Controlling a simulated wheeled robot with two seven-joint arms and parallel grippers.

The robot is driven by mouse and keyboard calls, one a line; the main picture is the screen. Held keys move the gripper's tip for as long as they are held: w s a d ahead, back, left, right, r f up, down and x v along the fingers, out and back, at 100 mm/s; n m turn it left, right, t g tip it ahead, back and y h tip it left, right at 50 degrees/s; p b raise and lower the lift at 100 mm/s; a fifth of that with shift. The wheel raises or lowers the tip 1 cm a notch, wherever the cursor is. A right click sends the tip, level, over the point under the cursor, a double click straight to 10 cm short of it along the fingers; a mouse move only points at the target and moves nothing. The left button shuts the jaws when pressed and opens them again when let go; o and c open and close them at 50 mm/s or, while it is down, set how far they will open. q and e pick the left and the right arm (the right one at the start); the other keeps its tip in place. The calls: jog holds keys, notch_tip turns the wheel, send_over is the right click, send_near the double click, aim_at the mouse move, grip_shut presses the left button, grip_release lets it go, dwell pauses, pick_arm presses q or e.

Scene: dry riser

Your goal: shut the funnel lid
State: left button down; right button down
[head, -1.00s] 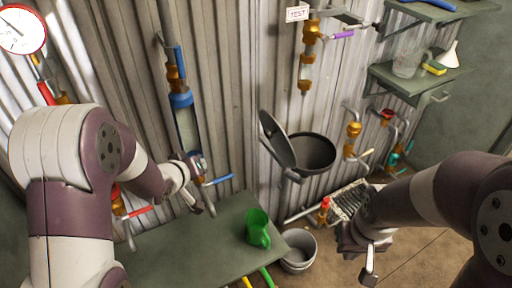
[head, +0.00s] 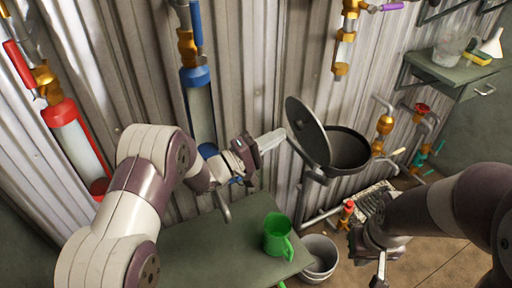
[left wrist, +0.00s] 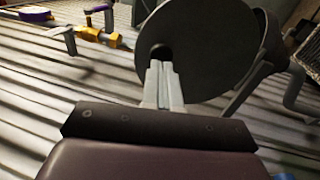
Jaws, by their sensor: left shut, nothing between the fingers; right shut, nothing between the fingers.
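The funnel is a dark bowl (head: 350,152) on a bracket by the wall in the head view. Its round grey lid (head: 308,130) stands open, tilted up at the bowl's left side. My left gripper (head: 281,137) is shut and empty, its fingertips pointing right at the lid's left, outer face. In the left wrist view the lid (left wrist: 220,50) fills the upper middle, and the shut fingers (left wrist: 161,70) overlap its lower left part near a dark round spot. I cannot tell whether they touch it. My right gripper (head: 381,268) is shut and empty at the lower right, low over the floor.
A green jug (head: 278,236) stands on the green table (head: 215,250) below my left arm. A grey bucket (head: 318,256) is on the floor beside it. Blue and red pipes with valves run up the corrugated wall at left. A shelf (head: 450,80) holds a clear jug at upper right.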

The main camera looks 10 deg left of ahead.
aim_at(296, 126)
pick_arm(q)
jog(key=shift+x, duration=1.7)
